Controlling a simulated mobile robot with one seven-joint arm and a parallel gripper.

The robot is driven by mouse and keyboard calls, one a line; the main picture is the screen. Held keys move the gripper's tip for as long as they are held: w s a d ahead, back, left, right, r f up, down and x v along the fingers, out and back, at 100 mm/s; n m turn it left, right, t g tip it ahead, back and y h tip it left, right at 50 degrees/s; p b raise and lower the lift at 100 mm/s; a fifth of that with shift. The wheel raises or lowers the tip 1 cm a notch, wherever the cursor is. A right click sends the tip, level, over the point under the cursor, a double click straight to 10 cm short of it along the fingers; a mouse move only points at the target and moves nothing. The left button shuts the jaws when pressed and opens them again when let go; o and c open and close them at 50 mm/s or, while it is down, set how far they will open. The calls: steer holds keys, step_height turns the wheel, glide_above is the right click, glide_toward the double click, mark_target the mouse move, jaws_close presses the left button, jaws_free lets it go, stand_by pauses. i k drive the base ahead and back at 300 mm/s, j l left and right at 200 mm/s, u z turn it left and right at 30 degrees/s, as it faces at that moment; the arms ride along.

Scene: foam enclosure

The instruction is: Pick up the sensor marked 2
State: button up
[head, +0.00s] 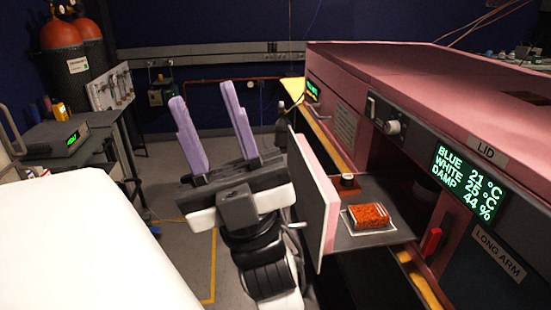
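No sensor with a readable mark 2 shows in the head view. A small dark round piece with a pale top (347,181) sits on the grey pulled-out shelf (385,238) of the pink enclosure; I cannot tell what it is or read any mark. My gripper (203,93) has two purple fingers spread wide apart, with nothing between them. It is left of the shelf, beyond the upright pink front panel (318,200). The inside of the enclosure behind the shelf is dark and mostly hidden.
An orange-red grainy block (368,216) lies on a white-edged tray on the shelf. The enclosure's front has a green-lit display (466,181), a LID label and a red handle (431,243). Left stand a bench (60,130) and orange-topped cylinders (72,45). Floor shows behind my arm.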

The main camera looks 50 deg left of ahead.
mark_target(347, 179)
steer(key=u, duration=1.1)
steer(key=i+j+z, duration=0.1)
steer(key=i, duration=0.2)
steer(key=i+j+z, duration=0.2)
steer(key=j, duration=0.35)
steer(key=i+j+z, duration=0.1)
steer(key=l, duration=0.55)
